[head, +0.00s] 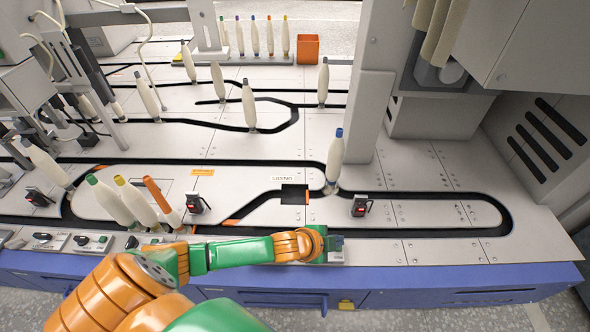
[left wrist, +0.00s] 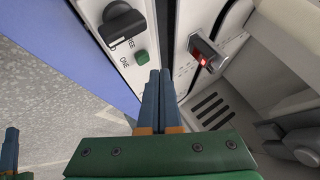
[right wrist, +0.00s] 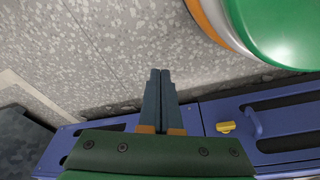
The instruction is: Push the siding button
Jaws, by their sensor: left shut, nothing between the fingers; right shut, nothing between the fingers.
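A small square green button (left wrist: 141,57) sits on a pale control plate beside a black knob (left wrist: 122,24). Printed words by them include "ONE" and part of another word. My left gripper (left wrist: 160,72) is shut and empty. Its fingertips show just below and right of the green button in the left wrist view, and I cannot tell the height between them. In the head view the left gripper (head: 336,244) is over the front edge of the table, largely hiding the plate there. My right gripper (right wrist: 160,72) is shut and empty, above the floor and a blue cabinet front.
A black sensor box with a red light (head: 360,206) stands behind the left gripper. A blue-topped bobbin (head: 335,160) stands upright on the track. Bobbins with green, yellow and orange tops stand left of my wrist. A tall grey column (head: 370,115) rises behind.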

